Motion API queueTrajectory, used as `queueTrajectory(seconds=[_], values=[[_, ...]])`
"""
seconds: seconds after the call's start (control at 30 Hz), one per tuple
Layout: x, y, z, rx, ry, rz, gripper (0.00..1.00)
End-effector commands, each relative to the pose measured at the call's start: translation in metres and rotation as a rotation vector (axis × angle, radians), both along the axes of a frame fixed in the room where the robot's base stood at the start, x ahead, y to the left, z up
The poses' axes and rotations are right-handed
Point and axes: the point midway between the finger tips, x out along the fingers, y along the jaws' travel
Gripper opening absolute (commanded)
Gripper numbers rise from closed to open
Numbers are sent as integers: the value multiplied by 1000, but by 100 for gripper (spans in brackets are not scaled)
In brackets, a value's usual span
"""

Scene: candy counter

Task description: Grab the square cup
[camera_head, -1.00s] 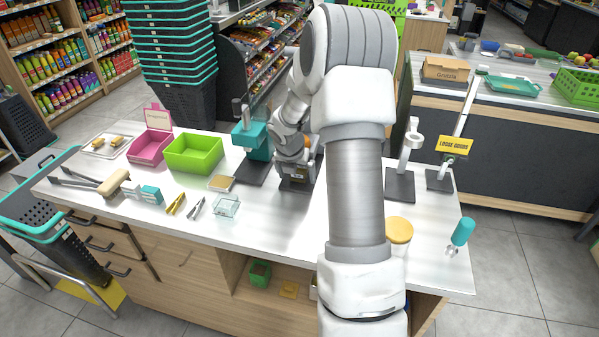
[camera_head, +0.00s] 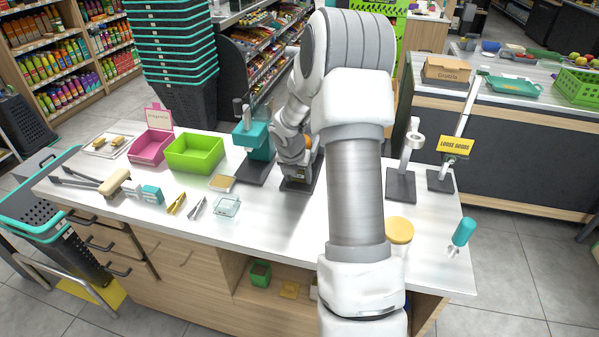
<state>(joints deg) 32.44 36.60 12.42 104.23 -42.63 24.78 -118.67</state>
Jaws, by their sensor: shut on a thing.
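A small clear square cup (camera_head: 227,206) stands on the white counter, left of my gripper and in front of a small tan-topped square dish (camera_head: 222,183). My gripper (camera_head: 300,168) is low over a dark stand base (camera_head: 299,187) near the middle of the counter. It is shut on a small container that is mostly hidden by the gripper and my arm. I cannot make out the held container's shape clearly, nor whether it touches the base.
A teal device (camera_head: 252,138) stands close left of my gripper. Green (camera_head: 194,153) and pink (camera_head: 150,146) bins are farther left. A yellow-lidded jar (camera_head: 399,231) and a teal-handled scoop (camera_head: 462,233) are on the right.

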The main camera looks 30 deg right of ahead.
Motion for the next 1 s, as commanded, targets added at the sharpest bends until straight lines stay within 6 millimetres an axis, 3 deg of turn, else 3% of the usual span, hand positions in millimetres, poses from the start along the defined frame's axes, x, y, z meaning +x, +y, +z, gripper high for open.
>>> queueTrajectory(seconds=[0.57,1.0], values=[[0,0,17,-1,-2,0,10],[-29,34,15,-2,0,3,10]])
